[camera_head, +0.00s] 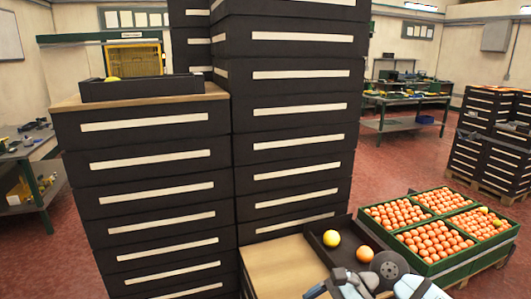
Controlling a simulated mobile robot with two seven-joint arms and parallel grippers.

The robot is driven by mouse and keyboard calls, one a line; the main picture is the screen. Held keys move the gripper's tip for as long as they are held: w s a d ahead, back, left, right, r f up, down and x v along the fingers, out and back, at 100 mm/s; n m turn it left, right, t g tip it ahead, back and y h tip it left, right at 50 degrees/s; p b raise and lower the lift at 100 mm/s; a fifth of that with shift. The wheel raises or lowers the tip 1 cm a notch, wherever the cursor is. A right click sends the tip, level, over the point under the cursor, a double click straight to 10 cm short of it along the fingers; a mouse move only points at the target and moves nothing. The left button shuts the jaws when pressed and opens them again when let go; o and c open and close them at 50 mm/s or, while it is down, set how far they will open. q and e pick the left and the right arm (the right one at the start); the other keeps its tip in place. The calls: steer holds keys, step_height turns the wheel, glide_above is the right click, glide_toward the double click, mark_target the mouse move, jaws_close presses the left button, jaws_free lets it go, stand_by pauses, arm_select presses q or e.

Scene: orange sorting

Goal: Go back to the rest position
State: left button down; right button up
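Part of my own arm, in light blue and grey with a dark round joint, shows at the bottom edge, right of the middle. I take it for my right arm. A grey end piece (355,281) there may be my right gripper, but its fingers are not clear. It appears just in front of a black tray (318,246). In that tray lie a yellow fruit (331,238) and an orange (365,254), apart from each other. My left gripper is not in view.
Green crates (450,268) full of oranges stand at the right. Tall black drawer stacks (290,130) rise in the middle. A black tray (140,89) with a yellow-green fruit (112,79) tops the left stack. A wooden top (278,268) beside the low tray is bare.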

steer(key=s+a+r+m+t+y+p, duration=0.2)
steer(key=s+a+r+m+t+y, duration=0.25)
steer(key=m+y, duration=0.7)
steer(key=s+d+f+n+t+h+p, duration=0.1)
steer(key=s+d+f+n+t+h, duration=0.25)
steer(key=n, duration=0.85)
steer(key=d+f+n+t+h+p, duration=0.25)
steer(key=f+n+t+h, duration=0.35)
steer(key=n, duration=0.5)
steer(key=s+d+f+n+t+h+p, duration=0.15)
steer(key=d+n+t+h, duration=0.25)
steer(key=n+h, duration=0.55)
steer(key=s+d+f+m+g, duration=0.2)
steer(key=s+f+m+g, duration=0.3)
steer(key=s+f, duration=0.4)
steer(key=shift+s+d+f+m+g, duration=0.3)
steer(key=shift+s+m, duration=0.1)
steer(key=shift+m, duration=0.3)
